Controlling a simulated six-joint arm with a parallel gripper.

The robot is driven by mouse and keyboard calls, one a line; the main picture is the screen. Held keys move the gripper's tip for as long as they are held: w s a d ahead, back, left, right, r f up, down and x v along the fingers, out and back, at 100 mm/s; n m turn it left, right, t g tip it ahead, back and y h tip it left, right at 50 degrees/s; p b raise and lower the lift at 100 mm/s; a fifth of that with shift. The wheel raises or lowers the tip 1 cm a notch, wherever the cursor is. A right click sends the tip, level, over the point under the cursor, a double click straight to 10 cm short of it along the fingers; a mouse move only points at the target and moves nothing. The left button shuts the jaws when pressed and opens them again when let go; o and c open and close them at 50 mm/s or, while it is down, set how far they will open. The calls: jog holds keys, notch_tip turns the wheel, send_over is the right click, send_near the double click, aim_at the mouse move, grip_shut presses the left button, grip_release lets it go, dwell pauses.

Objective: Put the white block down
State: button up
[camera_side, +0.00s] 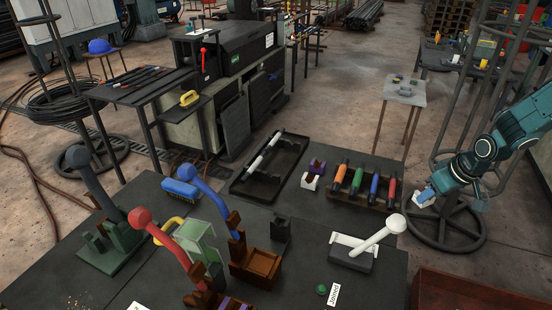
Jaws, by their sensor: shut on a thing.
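My gripper (431,193) is at the right, at the end of my teal arm. It is shut on a small white block (424,200). The block shows in part below and left of the jaws. It is held in the air, and in the picture it lies to the right of the dark work table (395,270), over the dark round stand base behind. I cannot tell its exact height. Another small white piece (310,183) sits on the table with a purple piece by it.
A rack of coloured cylinders (365,185) stands at the table's back right. A white-handled lever (375,240) is in front of it. A black tray (270,162) holds a white-banded rod. Red and blue ball levers (140,216) stand left. A brown bin (465,292) is front right.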

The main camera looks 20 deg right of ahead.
aim_at(429, 201)
notch_tip(429, 201, up, 14)
jog(key=s+a+n+g+y, duration=0.1)
jog(key=s+a+n+g, duration=0.2)
jog(key=a+n, duration=0.65)
jog(key=s+a+n+g+y, duration=0.15)
jog(key=s+a+n, duration=0.25)
jog(key=a+n, duration=0.55)
jog(key=s+a+n+g+y, duration=0.1)
jog(key=s+a+n+g, duration=0.2)
jog(key=a+n, duration=0.65)
notch_tip(429, 201, down, 11)
jog(key=a+m, duration=0.1)
jog(key=shift+a+f, duration=0.2)
jog(key=shift+a, duration=0.2)
jog(key=shift+w+m, duration=0.15)
jog(key=shift+m, duration=0.1)
jog(key=w+a, duration=1.1)
jog(key=shift+a, duration=0.15)
jog(key=shift+w, duration=0.15)
